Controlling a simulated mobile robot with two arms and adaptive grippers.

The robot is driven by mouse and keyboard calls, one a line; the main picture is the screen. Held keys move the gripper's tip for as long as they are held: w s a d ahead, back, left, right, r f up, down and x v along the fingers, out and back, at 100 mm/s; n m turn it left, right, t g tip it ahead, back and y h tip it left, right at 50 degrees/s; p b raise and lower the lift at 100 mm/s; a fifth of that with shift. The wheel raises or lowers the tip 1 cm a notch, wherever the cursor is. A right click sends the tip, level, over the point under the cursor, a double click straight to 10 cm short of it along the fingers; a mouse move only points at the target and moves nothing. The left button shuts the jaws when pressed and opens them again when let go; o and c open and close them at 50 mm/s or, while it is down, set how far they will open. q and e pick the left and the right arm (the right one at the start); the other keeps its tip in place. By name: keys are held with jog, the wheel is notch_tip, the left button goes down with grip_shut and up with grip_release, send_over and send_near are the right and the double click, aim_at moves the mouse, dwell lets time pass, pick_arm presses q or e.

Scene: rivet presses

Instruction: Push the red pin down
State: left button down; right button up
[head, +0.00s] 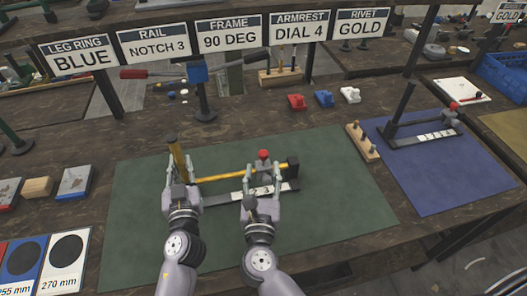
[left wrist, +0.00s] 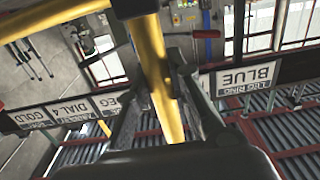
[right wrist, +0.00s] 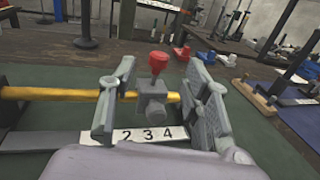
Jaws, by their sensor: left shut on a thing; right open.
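The red pin (head: 263,154) stands upright on a small grey block on the press rail. In the right wrist view the red pin (right wrist: 158,62) rises above the grey block (right wrist: 153,97), behind the label strip (right wrist: 148,135) reading 2 3 4. My right gripper (head: 262,177) is open, its fingers on either side of the block and pin, with a gap to each. My left gripper (head: 179,170) is shut on the upright yellow bar (head: 176,153). The yellow bar (left wrist: 158,80) passes between its fingers in the left wrist view. A second yellow bar (head: 222,174) lies along the rail.
The press lies on a green mat (head: 330,185). To the right are a wooden peg block (head: 363,143) and a blue mat (head: 435,175) with another press. Red, blue and white small parts (head: 324,98) sit behind. Hanging signs (head: 230,33) cross the top.

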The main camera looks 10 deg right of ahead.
aim_at(263, 157)
jog(key=x, duration=0.7)
jog(key=shift+w+d, duration=0.1)
jog(key=shift+w, duration=0.05)
jog(key=shift+c, duration=0.3)
grip_shut()
dwell(0.4)
